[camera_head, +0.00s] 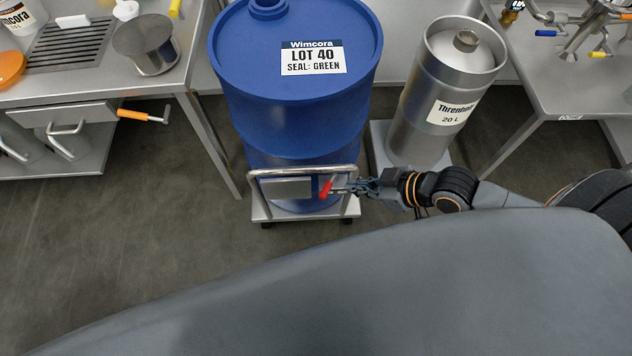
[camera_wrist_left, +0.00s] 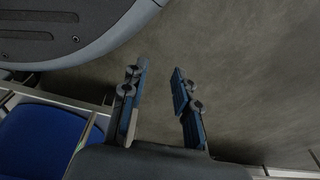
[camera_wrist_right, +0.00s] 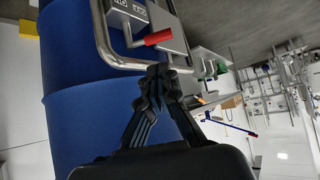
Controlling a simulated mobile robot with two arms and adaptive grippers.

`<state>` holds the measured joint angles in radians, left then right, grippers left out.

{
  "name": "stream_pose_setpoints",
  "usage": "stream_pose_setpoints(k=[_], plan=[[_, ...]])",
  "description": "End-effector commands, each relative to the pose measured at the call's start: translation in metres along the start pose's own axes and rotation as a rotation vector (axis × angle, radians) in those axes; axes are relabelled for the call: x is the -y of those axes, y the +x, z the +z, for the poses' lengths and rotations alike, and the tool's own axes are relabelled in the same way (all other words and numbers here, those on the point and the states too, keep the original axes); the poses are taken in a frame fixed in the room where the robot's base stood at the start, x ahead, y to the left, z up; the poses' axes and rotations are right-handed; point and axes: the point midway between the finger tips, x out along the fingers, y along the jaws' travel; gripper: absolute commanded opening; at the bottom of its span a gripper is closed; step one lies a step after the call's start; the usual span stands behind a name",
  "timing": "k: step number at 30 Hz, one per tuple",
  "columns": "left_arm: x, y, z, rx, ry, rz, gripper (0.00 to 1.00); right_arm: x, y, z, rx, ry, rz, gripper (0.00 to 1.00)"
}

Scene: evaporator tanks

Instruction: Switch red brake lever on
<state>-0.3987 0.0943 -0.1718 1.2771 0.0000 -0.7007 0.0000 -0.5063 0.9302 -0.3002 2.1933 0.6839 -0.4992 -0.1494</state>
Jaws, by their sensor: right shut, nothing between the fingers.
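The red brake lever (camera_head: 326,189) is on the metal handle frame of the wheeled dolly (camera_head: 262,212) that carries a blue drum (camera_head: 295,110). In the right wrist view the red lever (camera_wrist_right: 158,36) sticks out sideways from a grey box inside the bent tube. My right gripper (camera_head: 345,190) is just right of the lever in the head view. In the right wrist view its shut, empty fingertips (camera_wrist_right: 157,72) lie below the lever, with a small gap, near the tube. My left gripper (camera_wrist_left: 160,75) is open and empty above the floor. It is not in the head view.
A steel keg (camera_head: 440,100) stands right of the drum on a low platform. A table with an orange-handled valve (camera_head: 140,115) is at left, and another steel table (camera_head: 570,80) is at right. The floor (camera_head: 130,240) at front left is clear.

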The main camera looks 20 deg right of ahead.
Motion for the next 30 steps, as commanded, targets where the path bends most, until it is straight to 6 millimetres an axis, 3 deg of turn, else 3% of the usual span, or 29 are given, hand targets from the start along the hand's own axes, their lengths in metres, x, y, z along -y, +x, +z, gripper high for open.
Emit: stream_pose_setpoints(k=[11,16,30], plan=[[0.0,0.0,-0.001,-0.001,0.0,0.0,0.3,0.005,-0.002,-0.004,-0.005,-0.008,-0.014,0.0],[0.0,-0.003,-0.007,-0.005,-0.001,0.0,0.3,0.004,0.006,-0.004,-0.007,-0.006,-0.011,0.0],[0.003,-0.047,-0.053,-0.041,-0.009,-0.005,0.3,0.006,0.081,-0.004,-0.008,-0.006,-0.011,0.0]])
